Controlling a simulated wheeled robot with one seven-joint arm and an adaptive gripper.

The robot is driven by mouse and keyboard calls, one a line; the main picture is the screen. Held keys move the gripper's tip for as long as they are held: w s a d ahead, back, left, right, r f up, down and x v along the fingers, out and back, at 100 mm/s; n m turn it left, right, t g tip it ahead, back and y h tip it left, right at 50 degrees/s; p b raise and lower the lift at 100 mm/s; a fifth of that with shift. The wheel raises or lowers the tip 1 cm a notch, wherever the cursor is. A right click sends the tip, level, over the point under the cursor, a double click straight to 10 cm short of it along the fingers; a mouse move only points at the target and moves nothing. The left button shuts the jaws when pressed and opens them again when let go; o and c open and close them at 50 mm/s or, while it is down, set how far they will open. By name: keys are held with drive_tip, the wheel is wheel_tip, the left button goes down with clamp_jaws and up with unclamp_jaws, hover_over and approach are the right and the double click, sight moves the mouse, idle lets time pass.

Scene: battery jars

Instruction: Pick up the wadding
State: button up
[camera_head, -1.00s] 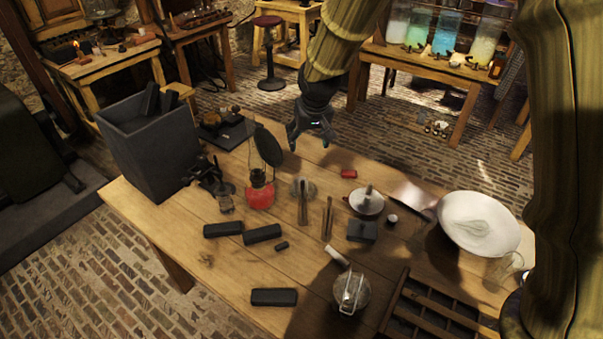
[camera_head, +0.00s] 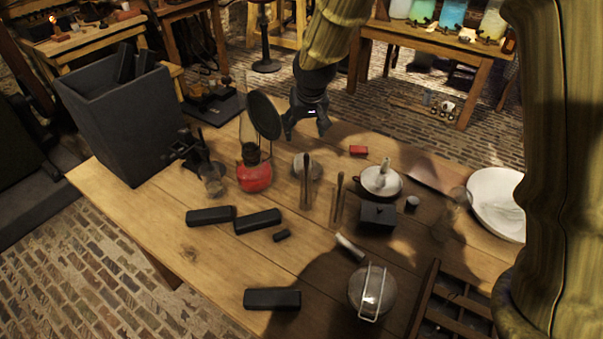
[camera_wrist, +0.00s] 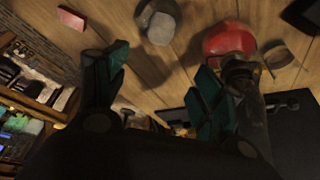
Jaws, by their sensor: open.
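No thing is plainly recognisable as wadding. A pale, soft-looking tuft (camera_head: 508,215) lies in the white bowl (camera_head: 484,190) at the right of the table in the head view; I cannot tell whether it is the wadding. The bowl is partly cut off by my arm. My gripper (camera_head: 307,128) is open and empty, pointing down above the far part of the table, left of the bowl and well apart from it. In the wrist view my gripper (camera_wrist: 160,78) has its fingers spread with nothing between them.
A red oil lamp (camera_head: 253,176) with a dark round disc stands close to my gripper's left. A small red block (camera_head: 358,150), upright dark sticks (camera_head: 306,188), a white lidded dish (camera_head: 381,188) and a dark box (camera_head: 377,218) stand nearby. A grey bin (camera_head: 115,125) is at left.

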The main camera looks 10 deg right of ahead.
drive_tip(key=b, duration=0.3)
approach(302, 157)
drive_tip(key=shift+x, duration=2.5)
drive_tip(key=shift+p+x, duration=0.3)
drive_tip(key=shift+x, duration=2.4)
drive_tip(key=shift+s+d, duration=0.1)
drive_tip(key=shift+d, duration=0.05)
drive_tip(key=c, duration=0.9)
wheel_tip(302, 157, up, 10)
drive_tip(key=shift+r+b, duration=0.1)
drive_tip(key=shift+b, duration=0.2)
